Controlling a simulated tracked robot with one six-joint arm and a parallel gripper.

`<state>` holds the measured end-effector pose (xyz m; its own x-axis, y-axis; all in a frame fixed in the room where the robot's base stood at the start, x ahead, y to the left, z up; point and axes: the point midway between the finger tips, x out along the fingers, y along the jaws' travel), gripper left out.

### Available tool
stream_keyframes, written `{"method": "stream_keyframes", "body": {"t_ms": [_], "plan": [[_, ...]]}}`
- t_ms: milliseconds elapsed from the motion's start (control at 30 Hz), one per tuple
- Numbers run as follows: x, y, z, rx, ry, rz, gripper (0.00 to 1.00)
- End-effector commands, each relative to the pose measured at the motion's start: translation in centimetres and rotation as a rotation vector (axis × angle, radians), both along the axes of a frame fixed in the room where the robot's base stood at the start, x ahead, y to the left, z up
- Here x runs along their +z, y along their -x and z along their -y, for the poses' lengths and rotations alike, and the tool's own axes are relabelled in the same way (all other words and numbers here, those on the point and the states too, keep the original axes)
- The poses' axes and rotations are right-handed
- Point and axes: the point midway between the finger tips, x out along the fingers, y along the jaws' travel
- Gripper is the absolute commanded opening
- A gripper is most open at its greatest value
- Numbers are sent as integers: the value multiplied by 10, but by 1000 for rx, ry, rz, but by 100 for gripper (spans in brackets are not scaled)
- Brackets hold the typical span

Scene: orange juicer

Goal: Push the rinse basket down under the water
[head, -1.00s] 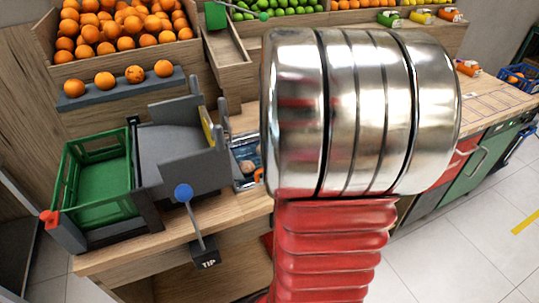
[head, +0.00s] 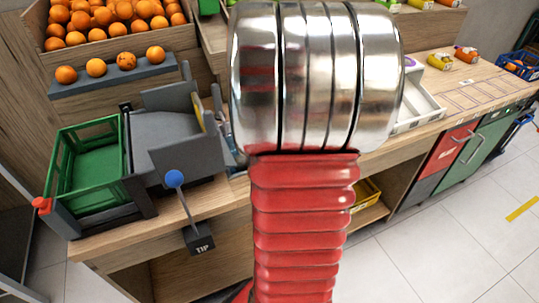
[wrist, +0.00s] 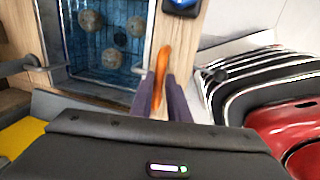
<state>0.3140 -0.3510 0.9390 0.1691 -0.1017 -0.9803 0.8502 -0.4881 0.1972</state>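In the wrist view the rinse basket (wrist: 100,72) is a wire frame in a tank of blue water (wrist: 85,45), with several pale, mottled balls in it. How deep it sits I cannot tell. An orange handle (wrist: 162,62) stands at its right side. The two dark fingers of my gripper (wrist: 163,90) lie on either side of this handle, close against it, and look shut on it. In the head view my red and metal arm hides the gripper and almost all of the tank.
A green crate (head: 62,170) on a grey tipping stand with a blue-knobbed lever (head: 175,179) is at the left. Several oranges (head: 97,68) line a ledge behind. A white tray (head: 425,105) lies right of my arm. The floor (head: 440,255) at front right is clear.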

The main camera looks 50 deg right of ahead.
Motion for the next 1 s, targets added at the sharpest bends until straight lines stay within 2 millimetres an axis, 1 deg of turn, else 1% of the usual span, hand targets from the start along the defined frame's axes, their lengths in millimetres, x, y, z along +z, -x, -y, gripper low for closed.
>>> {"method": "stream_keyframes", "body": {"t_ms": [33, 233, 567, 767, 867, 1000], "plan": [[-4, 4, -3, 0, -10, -9, 16], [-3, 2, -2, -1, -8, -6, 31], [1, 1, -2, -1, -5, -2, 31], [17, 3, -3, -1, -3, 1, 31], [31, 6, -4, -3, -2, 1, 31], [56, 11, -6, -3, -2, 0, 31]]}}
